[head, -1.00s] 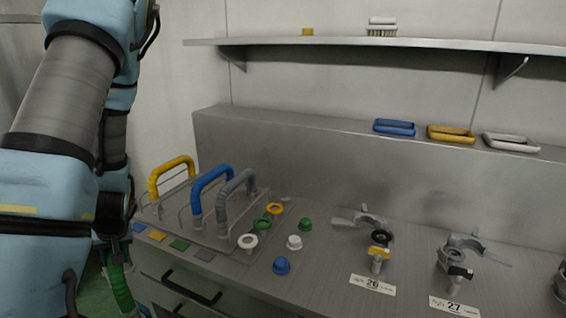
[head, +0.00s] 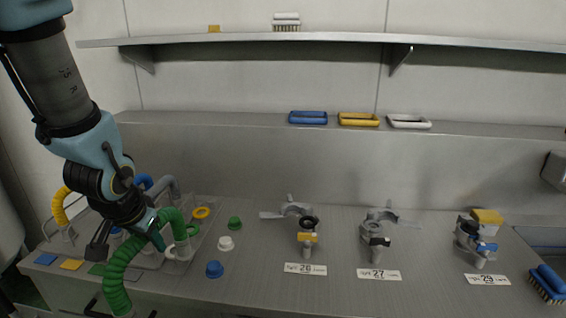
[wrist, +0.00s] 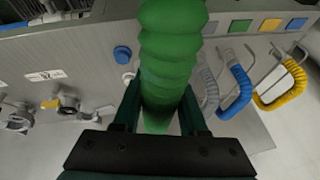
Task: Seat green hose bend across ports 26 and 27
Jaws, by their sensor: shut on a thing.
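My gripper (head: 157,226) is shut on the green hose bend (head: 116,281), a ribbed arch held in front of the rack at the left of the bench. In the wrist view the green hose bend (wrist: 172,50) runs between the two fingers (wrist: 158,112). Port 26 (head: 307,240), with a yellow handle and a black ring, stands behind its number plate (head: 305,268). Port 27 (head: 374,238), with a black handle, stands to its right behind its plate (head: 379,275). An open grey clamp is at each port. The bend is well left of both ports.
Yellow (head: 60,206), blue (wrist: 236,93) and grey (wrist: 209,89) hose bends stand in the rack. Blue (head: 214,269), white (head: 226,243) and green (head: 235,223) caps lie between rack and port 26. Port 29 (head: 472,240) and a blue brush (head: 547,284) are at right. A shelf (head: 330,42) runs above.

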